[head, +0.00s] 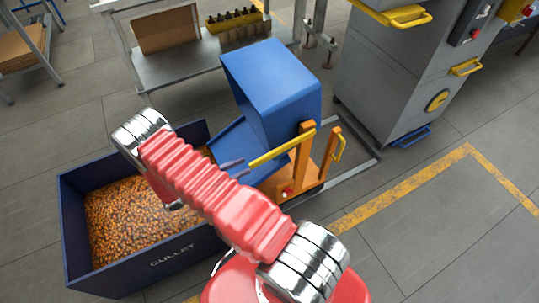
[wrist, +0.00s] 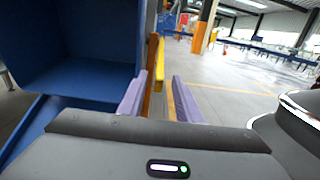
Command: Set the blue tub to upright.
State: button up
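The blue tub (head: 270,85) is tipped on its orange stand (head: 300,165), its open mouth facing left and down toward a blue chute (head: 235,145). Its hollow inside (wrist: 65,45) fills the left of the wrist view. A yellow lever (head: 283,148) sticks out from the stand toward my gripper (head: 236,168). My gripper's two purple fingers are apart. In the wrist view, the lever's end (wrist: 158,65) shows in the gap between the fingers (wrist: 158,98), with space beside it. I cannot tell whether the tips reach around it.
A dark blue cullet bin (head: 165,255) full of amber pieces stands left, below the chute. A metal bench (head: 175,70) with a bottle crate (head: 235,22) is behind. A grey cabinet (head: 400,75) stands at right. Floor at lower right is clear.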

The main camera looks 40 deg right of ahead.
aim_at(269, 159)
jog(key=x, duration=1.2)
jog(key=shift+s+d, duration=0.15)
jog(key=shift+d, duration=0.05)
jog(key=shift+c, duration=0.2)
grip_shut()
